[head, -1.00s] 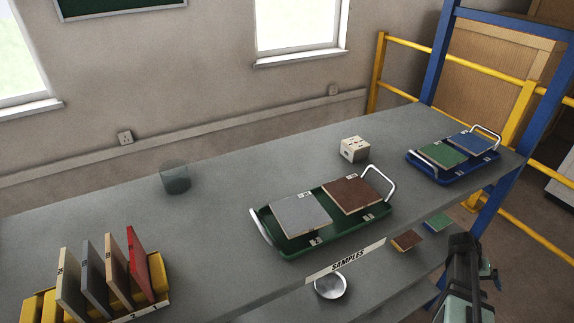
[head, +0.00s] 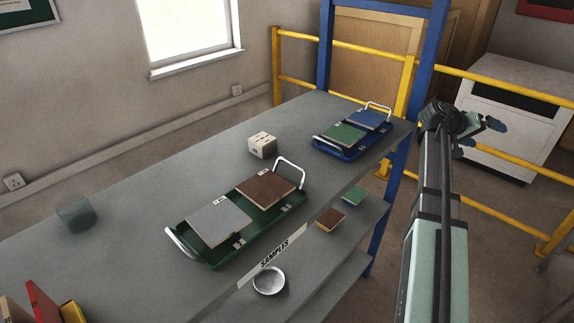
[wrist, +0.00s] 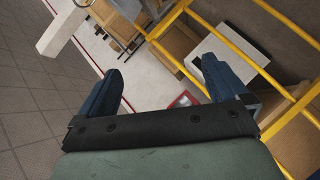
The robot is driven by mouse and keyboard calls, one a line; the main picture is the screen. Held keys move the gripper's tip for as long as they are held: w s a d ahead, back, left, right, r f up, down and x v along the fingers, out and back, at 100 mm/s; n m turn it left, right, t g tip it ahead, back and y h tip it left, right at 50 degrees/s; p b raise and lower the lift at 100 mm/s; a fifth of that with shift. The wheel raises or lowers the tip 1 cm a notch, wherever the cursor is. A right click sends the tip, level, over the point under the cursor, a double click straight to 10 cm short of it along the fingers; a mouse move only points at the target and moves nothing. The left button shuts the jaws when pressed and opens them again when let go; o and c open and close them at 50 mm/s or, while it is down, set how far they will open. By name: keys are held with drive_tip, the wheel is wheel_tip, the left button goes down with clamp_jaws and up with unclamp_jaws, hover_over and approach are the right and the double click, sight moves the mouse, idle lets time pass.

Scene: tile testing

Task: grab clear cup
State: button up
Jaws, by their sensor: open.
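The clear cup (head: 76,213) stands upright on the grey table top at the left of the head view. It is see-through with a greyish tint. My gripper shows in the wrist view (wrist: 160,92) with its two blue fingers spread wide apart and nothing between them. In the head view my arm rises at the right, beyond the table's right edge, and my gripper (head: 490,124) is far from the cup. The cup does not show in the wrist view.
A green tray (head: 222,257) with grey and brown tiles lies mid-table. A blue tray (head: 345,154) and a small white block (head: 262,145) stand farther back. A tile rack (head: 72,312) is at lower left. A metal bowl (head: 269,281) sits on the lower shelf. Yellow railings (head: 500,85) stand behind my arm.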

wheel_tip(320, 180, up, 5)
drive_tip(key=w+a, duration=0.1)
drive_tip(key=w+a+r+n+t+y, duration=0.15)
drive_tip(key=w+a, duration=0.25)
drive_tip(key=a, duration=0.6)
drive_tip(key=w+a+r+n+t+y, duration=0.15)
drive_tip(key=w+a, duration=0.25)
drive_tip(key=a, duration=0.6)
drive_tip(key=s+a+f+n+t+y, duration=0.1)
drive_tip(key=a+n+t+y, duration=0.15)
drive_tip(key=a, duration=1.65)
drive_tip(key=a+f+n+t+y, duration=0.15)
drive_tip(key=a+y, duration=0.25)
drive_tip(key=a, duration=1.6)
drive_tip(key=n+g+y, duration=0.6)
drive_tip(key=n+y, duration=0.2)
drive_tip(key=n, duration=0.2)
approach(71, 198)
drive_tip(key=s+d, duration=0.3)
drive_tip(key=shift+t, duration=0.3)
drive_tip(key=x, duration=0.7)
drive_tip(key=shift+a, duration=0.25)
drive_tip(key=shift+y, duration=0.25)
drive_tip(key=shift+a+x, duration=0.2)
drive_tip(key=shift+x, duration=2.45)
drive_tip(key=shift+r, duration=0.1)
drive_tip(key=c, duration=1.1)
